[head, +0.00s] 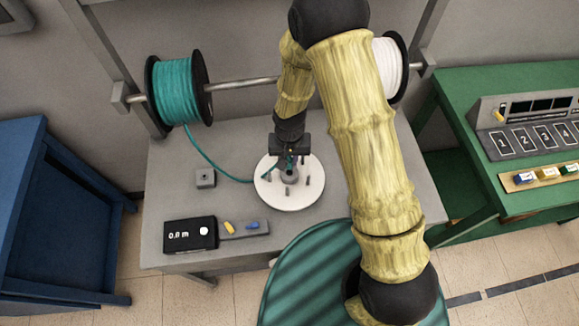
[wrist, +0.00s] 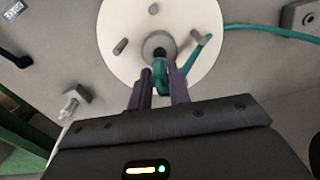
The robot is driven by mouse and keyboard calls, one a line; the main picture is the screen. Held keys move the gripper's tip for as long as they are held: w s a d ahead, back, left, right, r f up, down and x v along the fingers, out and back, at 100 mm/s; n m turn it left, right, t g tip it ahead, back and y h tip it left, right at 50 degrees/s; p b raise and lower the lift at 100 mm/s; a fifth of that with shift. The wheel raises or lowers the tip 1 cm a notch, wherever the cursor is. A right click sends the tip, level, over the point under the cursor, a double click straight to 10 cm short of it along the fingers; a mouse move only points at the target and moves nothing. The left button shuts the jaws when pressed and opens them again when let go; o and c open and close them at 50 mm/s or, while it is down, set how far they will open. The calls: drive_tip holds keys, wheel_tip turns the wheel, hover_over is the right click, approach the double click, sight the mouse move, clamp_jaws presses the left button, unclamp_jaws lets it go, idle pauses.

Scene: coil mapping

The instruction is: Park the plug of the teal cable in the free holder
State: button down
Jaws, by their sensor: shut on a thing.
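The teal cable (head: 207,160) runs from the teal spool (head: 178,90) down to the white disc (head: 275,200) on the grey bench. My gripper (head: 290,170) is over the disc, pointing down. In the wrist view its fingers (wrist: 161,95) are shut on the teal cable's end (wrist: 160,80), beside the disc's dark-centred hub. The teal cable (wrist: 255,27) bends round a peg there.
The disc carries several short pegs. A white spool (head: 388,66) shares the rod. A green table (head: 520,120) stands right, a blue cabinet (head: 60,210) left.

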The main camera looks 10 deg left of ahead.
drive_tip(key=shift+r+p, duration=0.8)
drive_tip(key=shift+r, duration=0.65)
drive_tip(key=w+d+f+b, duration=0.1)
drive_tip(key=w+d+f, duration=0.2)
drive_tip(key=d, duration=0.7)
drive_tip(key=w+d+f+m, duration=0.1)
drive_tip(key=w+d+f, duration=0.3)
drive_tip(key=d, duration=0.6)
drive_tip(key=shift+w+b, duration=0.35)
drive_tip(key=shift+w, duration=0.05)
